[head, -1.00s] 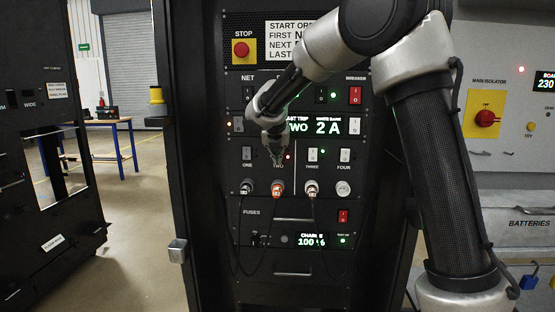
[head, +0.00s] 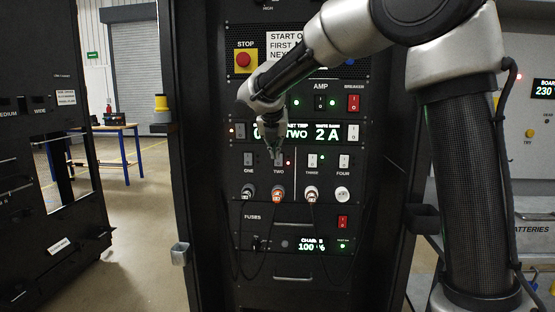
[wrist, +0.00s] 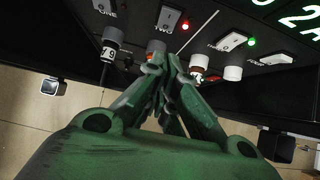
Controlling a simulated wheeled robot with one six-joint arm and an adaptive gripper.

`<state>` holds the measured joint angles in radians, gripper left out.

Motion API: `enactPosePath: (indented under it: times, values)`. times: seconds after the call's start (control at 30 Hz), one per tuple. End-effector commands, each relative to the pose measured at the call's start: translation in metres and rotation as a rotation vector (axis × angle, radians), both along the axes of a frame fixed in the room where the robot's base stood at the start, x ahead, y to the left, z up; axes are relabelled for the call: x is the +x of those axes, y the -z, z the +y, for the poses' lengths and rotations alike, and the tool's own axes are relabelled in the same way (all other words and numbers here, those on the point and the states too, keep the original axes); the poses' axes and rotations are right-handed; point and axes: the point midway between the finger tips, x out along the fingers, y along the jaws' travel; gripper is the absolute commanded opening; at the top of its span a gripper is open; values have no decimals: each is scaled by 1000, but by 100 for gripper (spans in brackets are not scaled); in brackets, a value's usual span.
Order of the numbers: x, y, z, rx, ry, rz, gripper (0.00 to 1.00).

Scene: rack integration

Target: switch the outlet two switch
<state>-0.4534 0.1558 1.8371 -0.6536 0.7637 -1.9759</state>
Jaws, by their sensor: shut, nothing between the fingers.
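Neighbouring switches one (head: 248,159), three (head: 312,161) and four (head: 344,161) stand close by in the row. Plugs with cables hang from outlets one and three. A red stop button (head: 243,60) is above. Open floor lies left of the rack.

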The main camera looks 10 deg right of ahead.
Motion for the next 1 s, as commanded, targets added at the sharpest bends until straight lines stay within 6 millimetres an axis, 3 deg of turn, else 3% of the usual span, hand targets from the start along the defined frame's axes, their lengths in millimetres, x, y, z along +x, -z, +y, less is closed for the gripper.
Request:
enactPosePath:
  times: [0.23,0.77,1.0]
  values:
    - [-18,-25,6,0,-1,1,0]
    - [-24,-32,12,3,-11,-4,0]
    - [-51,-53,28,16,-61,-34,0]
